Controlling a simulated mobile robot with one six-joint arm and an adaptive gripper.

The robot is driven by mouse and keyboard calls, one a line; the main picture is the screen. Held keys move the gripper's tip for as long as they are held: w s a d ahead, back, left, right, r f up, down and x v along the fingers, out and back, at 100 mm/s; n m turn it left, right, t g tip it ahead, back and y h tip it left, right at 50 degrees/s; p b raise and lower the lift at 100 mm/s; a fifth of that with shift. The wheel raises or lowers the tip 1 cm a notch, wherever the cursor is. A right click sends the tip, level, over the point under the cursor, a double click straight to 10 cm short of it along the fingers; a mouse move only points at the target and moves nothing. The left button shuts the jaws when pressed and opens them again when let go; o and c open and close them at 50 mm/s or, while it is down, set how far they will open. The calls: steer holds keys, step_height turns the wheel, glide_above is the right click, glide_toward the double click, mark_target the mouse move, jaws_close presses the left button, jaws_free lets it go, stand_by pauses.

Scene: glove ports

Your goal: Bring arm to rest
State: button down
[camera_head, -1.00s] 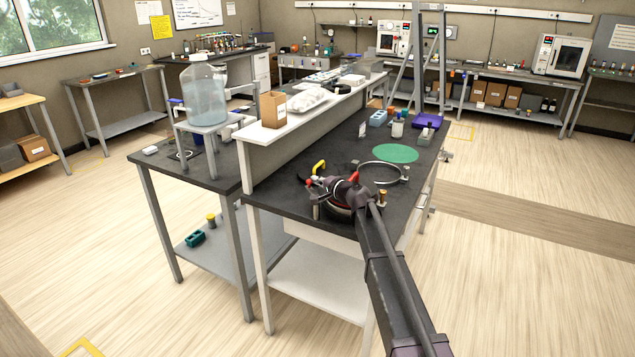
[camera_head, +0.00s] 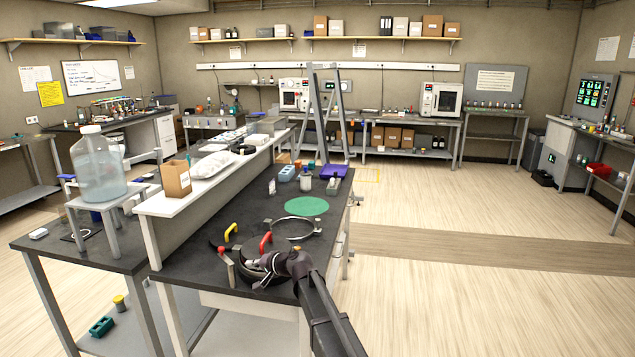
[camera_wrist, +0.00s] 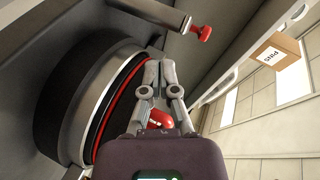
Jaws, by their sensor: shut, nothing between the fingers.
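My arm reaches in from the bottom right in the head view. My gripper (camera_head: 262,264) is low at the bench's near end, beside a round dark port assembly (camera_head: 254,246) with a red handle. In the wrist view my gripper (camera_wrist: 160,68) has its fingers together, with nothing between them. The port's black cylinder (camera_wrist: 75,100), with a silver band and a red ring, is close on the left of the fingers. A red part (camera_wrist: 160,118) shows behind the fingers. I cannot tell whether the gripper touches the port.
A yellow handle (camera_head: 230,231), a metal clamp ring (camera_head: 318,233) and a green disc (camera_head: 307,206) lie on the dark bench. A raised white shelf (camera_head: 157,207) runs along its left side. A red knob (camera_wrist: 202,33) sits on a bracket near the fingers. Open floor (camera_head: 440,290) lies to the right.

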steer(key=s+d+f+g+h+p, duration=0.1)
steer(key=s+d+h, duration=0.3)
steer(key=s+d, duration=0.6)
steer(key=s+d+f+n+g+h+p, duration=0.1)
steer(key=s+d+f+g+h, duration=0.2)
steer(key=s+d, duration=0.7)
steer(key=s+d+f+n+g+h+p, duration=0.1)
steer(key=s+d+h, duration=0.4)
steer(key=s+d, duration=0.6)
steer(key=d+f+g+p, duration=0.1)
steer(key=d+f, duration=0.1)
steer(key=d, duration=0.5)
steer(key=shift+d+f+g, duration=0.3)
steer(key=shift+f, duration=0.1)
